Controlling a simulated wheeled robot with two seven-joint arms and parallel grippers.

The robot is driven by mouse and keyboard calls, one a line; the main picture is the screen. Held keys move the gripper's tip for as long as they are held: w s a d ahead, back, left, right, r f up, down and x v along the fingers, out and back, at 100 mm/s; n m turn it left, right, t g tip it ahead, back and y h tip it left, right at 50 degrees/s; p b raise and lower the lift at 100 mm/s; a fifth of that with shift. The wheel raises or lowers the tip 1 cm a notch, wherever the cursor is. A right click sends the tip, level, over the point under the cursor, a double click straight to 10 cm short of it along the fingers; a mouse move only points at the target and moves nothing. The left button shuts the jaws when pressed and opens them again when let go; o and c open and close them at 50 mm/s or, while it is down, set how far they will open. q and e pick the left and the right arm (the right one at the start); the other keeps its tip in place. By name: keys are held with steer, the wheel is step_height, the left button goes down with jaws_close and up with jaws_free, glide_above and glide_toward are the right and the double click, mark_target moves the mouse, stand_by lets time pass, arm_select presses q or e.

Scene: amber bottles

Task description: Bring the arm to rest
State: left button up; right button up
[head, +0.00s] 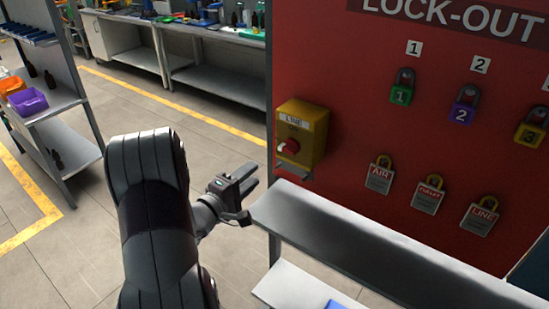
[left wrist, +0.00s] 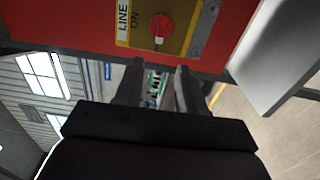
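My left arm comes up from the bottom of the head view, with my left gripper (head: 247,183) extended to the right, in front of the red lock-out board (head: 350,130). The gripper is below and left of the yellow switch box (head: 312,124), apart from it. In the left wrist view the two fingers (left wrist: 160,80) stand apart with nothing between them, and the yellow box with its red knob (left wrist: 162,27) is beyond. The label there reads "LINE ON". My right gripper is not in view.
A grey shelf (head: 355,238) juts out below the board, close to my left gripper. Padlocks, including a green one (head: 401,95) and a purple one (head: 464,115), hang on the board with several tags. A shelving rack (head: 60,100) stands at left. Open floor lies between.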

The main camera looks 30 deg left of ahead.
arm_select(q)
steer(key=s+a+f+m+g+y, duration=0.25)
steer(key=f+m+g, duration=0.2)
steer(key=f, duration=0.25)
steer(key=s+a+f+m+g+y, duration=0.1)
steer(key=s+f+m+g+y, duration=0.1)
steer(key=s+f+m+g, duration=0.3)
steer(key=s+d+m+g+h+b, duration=0.1)
steer(key=s+d+m+g, duration=0.2)
steer(key=d, duration=0.8)
steer(key=s+d+m+g+h+b, duration=0.2)
steer(key=s+d+m+g, duration=0.2)
steer(key=d, duration=0.7)
steer(key=shift+d+m, duration=0.3)
steer(key=shift+m, duration=0.25)
steer(key=shift+d, duration=0.2)
